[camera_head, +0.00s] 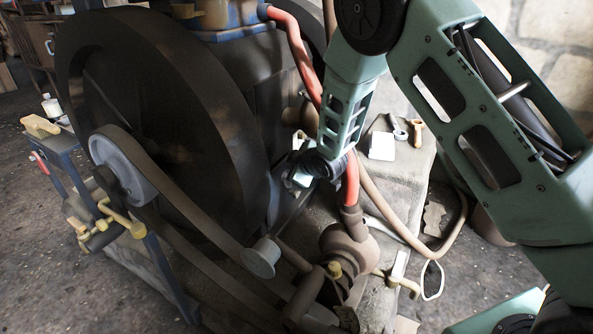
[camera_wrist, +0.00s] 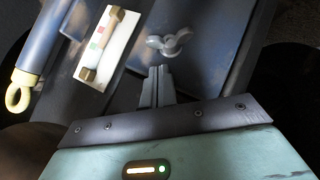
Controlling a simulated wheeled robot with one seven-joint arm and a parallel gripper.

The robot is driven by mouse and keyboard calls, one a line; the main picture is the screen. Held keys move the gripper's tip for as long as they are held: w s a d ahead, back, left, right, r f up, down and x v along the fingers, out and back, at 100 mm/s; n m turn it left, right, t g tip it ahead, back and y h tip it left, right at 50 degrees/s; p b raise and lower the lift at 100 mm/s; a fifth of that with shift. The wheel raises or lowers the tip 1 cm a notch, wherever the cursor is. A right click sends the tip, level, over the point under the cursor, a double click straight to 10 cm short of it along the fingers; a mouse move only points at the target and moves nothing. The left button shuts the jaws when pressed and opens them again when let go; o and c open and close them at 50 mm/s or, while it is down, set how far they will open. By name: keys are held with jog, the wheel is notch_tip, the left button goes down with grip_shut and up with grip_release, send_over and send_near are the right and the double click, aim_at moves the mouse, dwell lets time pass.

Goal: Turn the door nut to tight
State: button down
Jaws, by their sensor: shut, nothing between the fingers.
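In the wrist view a grey wing-shaped nut (camera_wrist: 168,43), which looks like the door nut, sits on a blue panel (camera_wrist: 205,70). My gripper (camera_wrist: 160,69) is shut and empty, its fingertips pointing at the nut. The tips are just below the nut in the picture; I cannot tell whether they touch it. In the head view the wrist end of my arm (camera_head: 318,165) is beside the big dark wheel, and the nut and fingertips cannot be made out there.
A blue cylinder with a yellow ring (camera_wrist: 33,60) is at left. The head view shows the dark flywheel (camera_head: 160,100), belt (camera_head: 200,238), red hose (camera_head: 293,45) and small tools on a stone block.

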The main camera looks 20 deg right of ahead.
jog(key=shift+w+d+f+b, duration=0.2)
jog(key=shift+w+d+f, duration=0.05)
jog(key=shift+f, duration=0.25)
jog(key=shift+w+d+f+b, duration=0.15)
jog(key=shift+w+d+f, duration=0.1)
jog(key=shift+f, duration=0.2)
jog(key=shift+p, duration=0.3)
